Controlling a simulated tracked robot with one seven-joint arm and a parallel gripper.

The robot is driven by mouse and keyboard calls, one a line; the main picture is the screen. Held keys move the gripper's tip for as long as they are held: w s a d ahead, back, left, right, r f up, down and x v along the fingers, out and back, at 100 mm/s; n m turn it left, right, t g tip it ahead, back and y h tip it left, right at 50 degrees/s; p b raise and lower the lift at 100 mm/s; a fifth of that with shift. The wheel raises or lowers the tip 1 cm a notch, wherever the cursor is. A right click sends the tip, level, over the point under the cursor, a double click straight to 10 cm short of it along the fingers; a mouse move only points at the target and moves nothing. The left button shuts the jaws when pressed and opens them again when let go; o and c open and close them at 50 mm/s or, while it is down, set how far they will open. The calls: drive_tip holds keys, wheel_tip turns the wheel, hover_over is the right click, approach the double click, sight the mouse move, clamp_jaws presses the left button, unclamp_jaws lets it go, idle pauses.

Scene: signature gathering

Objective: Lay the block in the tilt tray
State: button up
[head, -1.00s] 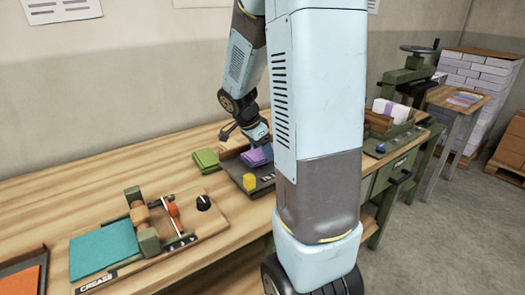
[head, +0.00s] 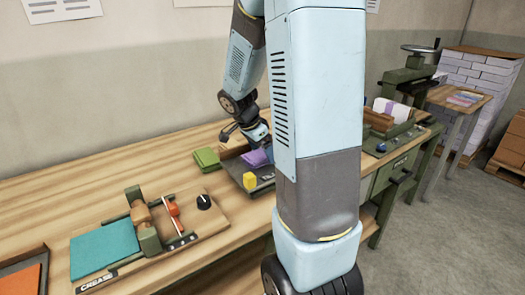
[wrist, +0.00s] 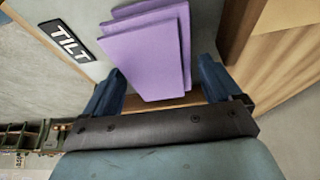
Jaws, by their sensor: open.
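The block is a purple stack of slightly staggered sheets (wrist: 150,52). It also shows in the head view (head: 255,157), partly hidden by my arm. It lies over the grey tilt tray (head: 262,181), whose TILT label and grey surface (wrist: 88,12) show beside it in the wrist view. My gripper (wrist: 162,78) is open, with one blue finger on each side of the block's near end and small gaps visible. In the head view my gripper (head: 260,140) is low at the tray. I cannot tell whether the block rests fully on the tray floor.
A yellow piece (head: 249,181) sits at the tray's front. The crease board (head: 160,228) with a teal sheet stands nearer left. A press with a purple-banded white stack (head: 391,110) is to the right. Bare bench lies at the back left.

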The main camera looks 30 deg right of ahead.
drive_tip(key=v, duration=1.1)
drive_tip(key=s+a+r+n+t+y, duration=0.2)
drive_tip(key=s+a+r+n, duration=0.1)
drive_tip(key=s+a+n, duration=0.3)
drive_tip(key=s+a+r+n+t+y, duration=0.2)
drive_tip(key=s+a+n, duration=0.5)
drive_tip(key=s+n, duration=0.4)
wheel_tip(320, 180, up, 2)
drive_tip(key=shift+s+r+n+t, duration=0.1)
drive_tip(key=shift+s+n+t, duration=0.2)
drive_tip(key=shift+s+t, duration=0.3)
